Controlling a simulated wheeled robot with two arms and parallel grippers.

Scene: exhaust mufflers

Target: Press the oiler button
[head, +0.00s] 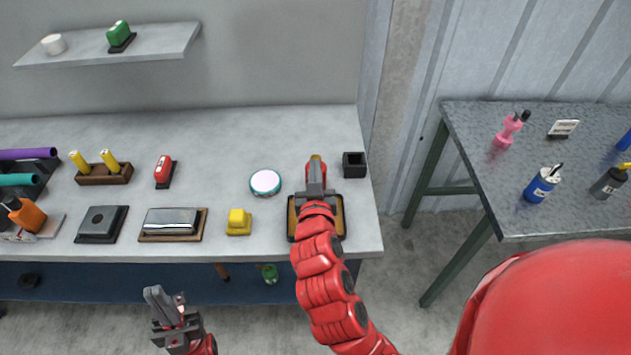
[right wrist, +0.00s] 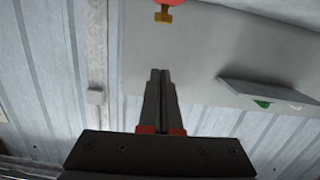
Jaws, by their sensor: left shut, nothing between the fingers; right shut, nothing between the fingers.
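A red object with a brass-coloured tip (head: 316,162), apparently the oiler, stands by the black-rimmed tray (head: 343,232) at the right end of the workbench. My right gripper (head: 315,181) is shut and empty in front of it and hides most of it. In the right wrist view the brass part (right wrist: 163,14) and a bit of red show at the top edge, apart from the shut fingertips (right wrist: 160,72) in the picture. I cannot make out which part is the button. My left gripper (head: 166,304) is shut and empty in front of the bench's front edge.
The workbench (head: 222,150) also holds a black square cup (head: 354,165), a round white-topped tin (head: 265,182), a yellow block (head: 238,221) and a red stamp-like item (head: 164,171). A wall shelf (head: 85,46) hangs at upper left. A side table (head: 460,130) with bottles stands right.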

